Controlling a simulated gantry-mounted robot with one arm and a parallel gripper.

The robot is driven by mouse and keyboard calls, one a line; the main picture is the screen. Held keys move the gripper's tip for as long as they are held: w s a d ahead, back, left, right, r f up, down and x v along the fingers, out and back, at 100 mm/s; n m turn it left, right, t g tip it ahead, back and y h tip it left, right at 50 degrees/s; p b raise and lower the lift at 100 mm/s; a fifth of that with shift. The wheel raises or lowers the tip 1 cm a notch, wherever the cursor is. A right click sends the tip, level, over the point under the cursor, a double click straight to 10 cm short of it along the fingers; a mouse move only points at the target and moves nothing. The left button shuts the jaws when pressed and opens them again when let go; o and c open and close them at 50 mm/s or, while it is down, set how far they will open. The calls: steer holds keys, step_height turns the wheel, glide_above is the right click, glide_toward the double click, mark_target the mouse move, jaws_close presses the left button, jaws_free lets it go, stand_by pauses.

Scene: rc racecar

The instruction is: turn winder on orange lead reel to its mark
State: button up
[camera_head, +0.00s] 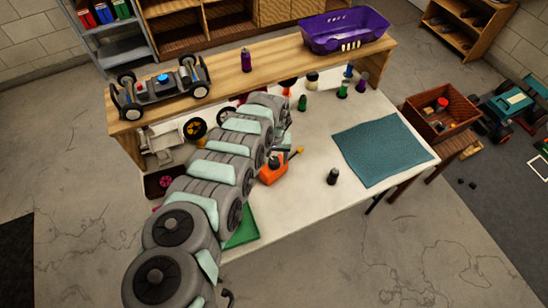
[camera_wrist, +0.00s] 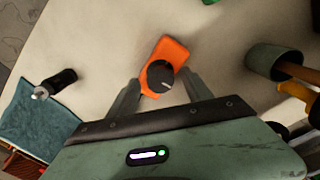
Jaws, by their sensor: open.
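The orange lead reel (camera_head: 272,173) lies on the white worktop beside my arm, which partly hides it in the head view. The wrist view shows its orange body (camera_wrist: 171,52) with a round dark winder knob (camera_wrist: 160,75) on top. A short pale line shows on the knob; I cannot make out a separate target mark on the reel. My gripper (camera_wrist: 161,78) is open, with one finger on each side of the winder. I cannot tell whether either finger touches it. The fingers are not clear in the head view.
A green cup-like holder (camera_wrist: 272,60) is right of the gripper in the wrist view. Several small bottles stand at the back.

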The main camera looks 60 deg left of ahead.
mark_target(274, 160)
step_height(274, 160, up, 11)
steer(key=b, duration=0.1)
stand_by(0.7)
steer(key=shift+f, duration=0.15)
stand_by(0.4)
